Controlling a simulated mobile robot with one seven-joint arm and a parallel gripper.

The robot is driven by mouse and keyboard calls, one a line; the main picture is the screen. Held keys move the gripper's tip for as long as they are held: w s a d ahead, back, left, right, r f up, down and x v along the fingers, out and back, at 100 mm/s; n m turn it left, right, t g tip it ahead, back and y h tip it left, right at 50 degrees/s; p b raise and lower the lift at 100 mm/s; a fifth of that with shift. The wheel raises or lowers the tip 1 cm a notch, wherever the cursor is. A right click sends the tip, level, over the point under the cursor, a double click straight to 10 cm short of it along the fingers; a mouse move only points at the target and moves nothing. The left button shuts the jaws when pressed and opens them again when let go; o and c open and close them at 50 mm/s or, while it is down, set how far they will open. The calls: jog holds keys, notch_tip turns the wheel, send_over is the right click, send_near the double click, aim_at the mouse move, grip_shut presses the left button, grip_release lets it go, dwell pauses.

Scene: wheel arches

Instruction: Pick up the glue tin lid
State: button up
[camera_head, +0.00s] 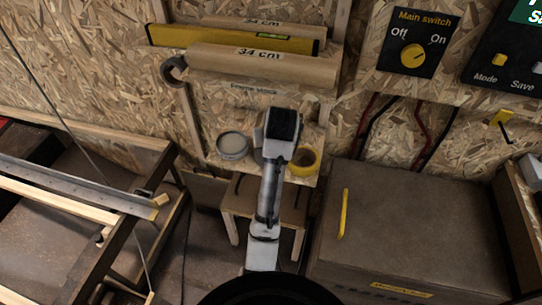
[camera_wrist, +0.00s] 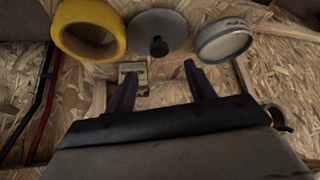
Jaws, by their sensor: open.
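A grey round disc with a dark knob in its middle, which looks like the glue tin lid (camera_wrist: 143,27), lies on the small wooden shelf in the wrist view. In the head view only a sliver of the lid (camera_head: 259,157) shows beside my arm. In the head view my arm hides the fingers.
A yellow tape roll (camera_wrist: 88,30) lies close to the lid on the other side from the tin; it also shows in the head view (camera_head: 303,161). Wooden rolls or boards (camera_head: 260,62) are racked above the shelf. A brown cabinet (camera_head: 410,225) stands at right.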

jog(key=p+x, duration=0.1)
jog(key=x, duration=0.6)
jog(key=shift+w+f+p, duration=0.1)
jog(key=shift+f+p, duration=0.2)
jog(key=c, duration=1)
jog(key=shift+r, duration=0.15)
